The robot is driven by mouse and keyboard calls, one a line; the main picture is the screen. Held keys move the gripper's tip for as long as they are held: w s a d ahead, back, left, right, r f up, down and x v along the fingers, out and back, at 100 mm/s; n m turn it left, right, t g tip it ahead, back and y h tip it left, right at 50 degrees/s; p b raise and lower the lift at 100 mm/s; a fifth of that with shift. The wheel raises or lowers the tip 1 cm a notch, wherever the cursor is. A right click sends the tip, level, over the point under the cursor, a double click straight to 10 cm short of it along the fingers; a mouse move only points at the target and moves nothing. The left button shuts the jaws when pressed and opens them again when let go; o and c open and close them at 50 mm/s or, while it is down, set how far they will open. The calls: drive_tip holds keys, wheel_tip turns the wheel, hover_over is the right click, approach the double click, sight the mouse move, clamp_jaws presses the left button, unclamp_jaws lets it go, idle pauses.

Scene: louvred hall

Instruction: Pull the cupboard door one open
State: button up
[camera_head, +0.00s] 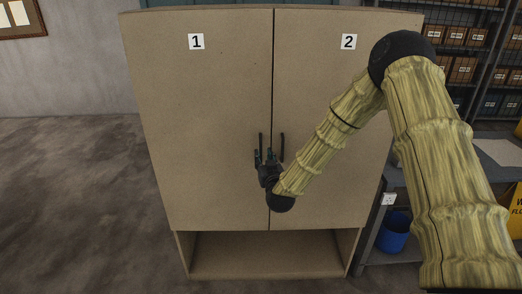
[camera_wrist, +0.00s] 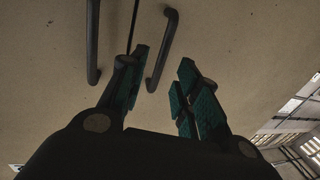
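Cupboard door one (camera_head: 200,120) is the left door of a tan cupboard, marked with a "1" label, and it is closed. Its dark upright bar handle (camera_head: 261,140) is near the middle seam, partly hidden by my gripper. My gripper (camera_head: 264,155) is in front of this handle. In the wrist view, my gripper (camera_wrist: 163,57) is open, with teal pads apart. Door one's handle, seemingly the right-hand bar (camera_wrist: 168,35), lies ahead between the fingertips. I cannot tell whether they touch it.
Door two (camera_head: 325,110) is closed on the right. Its similar handle (camera_head: 282,145) stands close beside, and also shows at left in the wrist view (camera_wrist: 92,45). A blue bin (camera_head: 394,232) and a side table stand right. Floor at left (camera_head: 75,200) is clear.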

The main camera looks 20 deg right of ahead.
sight(261, 151)
drive_tip(key=shift+w+d+p, duration=0.15)
drive_tip(key=shift+w+p, duration=0.3)
drive_tip(key=shift+w, duration=1.65)
